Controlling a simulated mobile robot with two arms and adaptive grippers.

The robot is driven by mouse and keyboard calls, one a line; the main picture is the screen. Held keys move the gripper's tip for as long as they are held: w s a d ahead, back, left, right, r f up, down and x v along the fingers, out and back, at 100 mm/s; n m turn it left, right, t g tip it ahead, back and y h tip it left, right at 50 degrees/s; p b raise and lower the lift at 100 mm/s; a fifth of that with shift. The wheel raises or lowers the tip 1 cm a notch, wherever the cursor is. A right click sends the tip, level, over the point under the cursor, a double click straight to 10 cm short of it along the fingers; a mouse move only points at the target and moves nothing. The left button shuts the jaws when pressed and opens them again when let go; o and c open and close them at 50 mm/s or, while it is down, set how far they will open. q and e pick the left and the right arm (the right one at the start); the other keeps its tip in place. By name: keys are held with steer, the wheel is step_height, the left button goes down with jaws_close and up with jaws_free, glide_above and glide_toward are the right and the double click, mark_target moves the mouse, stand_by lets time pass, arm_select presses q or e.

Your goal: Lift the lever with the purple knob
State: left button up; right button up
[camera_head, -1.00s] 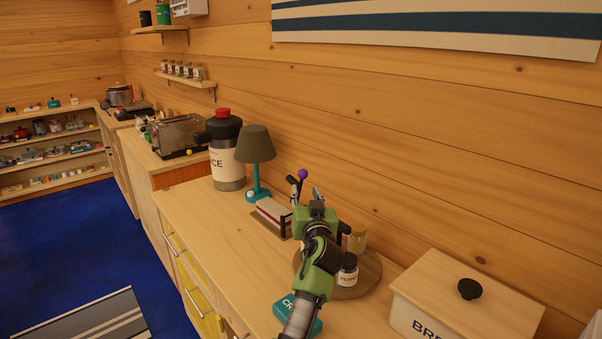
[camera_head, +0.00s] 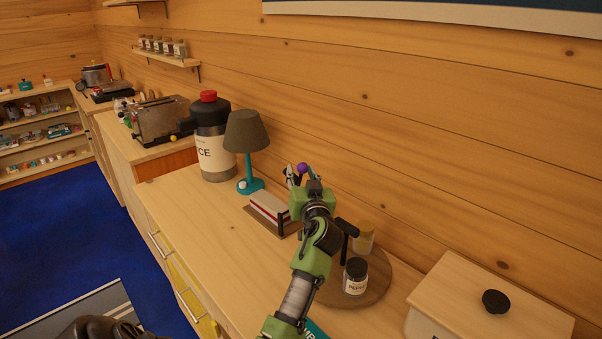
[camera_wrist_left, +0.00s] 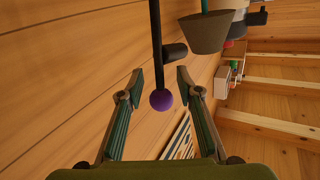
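The purple knob (camera_head: 303,168) tops a lever behind the tip of my left gripper (camera_head: 298,177) in the head view. In the left wrist view the knob (camera_wrist_left: 161,100) is on the end of a thin black rod (camera_wrist_left: 156,45). My left gripper (camera_wrist_left: 160,80) is open, with one finger on each side of the knob in that view. Gaps show between knob and fingers, and I see no contact. A dark stub (camera_wrist_left: 175,52) is beside the rod. The lever's lower end is hidden behind my gripper in the head view. My right gripper is not seen.
A teal lamp with a grey shade (camera_head: 246,131) stands left of the gripper, near a red-and-white block (camera_head: 270,207). A labelled jar (camera_head: 355,276) stands on a round wooden board (camera_head: 378,283) to the right. The plank wall is close behind. The counter's left front is clear.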

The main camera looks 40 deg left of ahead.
arm_select(q)
steer(key=shift+a, duration=0.1)
jaws_close()
steer(key=shift+a+f, duration=0.1)
steer(key=shift+w, duration=0.1)
steer(key=shift+a+r+p, duration=0.25)
steer(key=shift+r+p, duration=0.15)
steer(key=shift+p, duration=0.1)
steer(key=shift+a+r+p, duration=0.1)
steer(key=shift+a+p, duration=0.15)
steer(key=shift+p, duration=0.1)
steer(key=shift+w+a+n+h, duration=0.1)
steer(key=shift+n+h, duration=0.2)
steer(key=shift+o, duration=0.8)
jaws_free()
steer(key=shift+w, duration=0.15)
steer(key=shift+s+d, duration=0.2)
steer(key=shift+d, duration=0.05)
steer(key=shift+s, duration=0.1)
steer(key=shift+s+d, duration=0.15)
steer(key=v, duration=0.7)
steer(key=shift+d+r, duration=0.1)
steer(key=shift+d, duration=0.05)
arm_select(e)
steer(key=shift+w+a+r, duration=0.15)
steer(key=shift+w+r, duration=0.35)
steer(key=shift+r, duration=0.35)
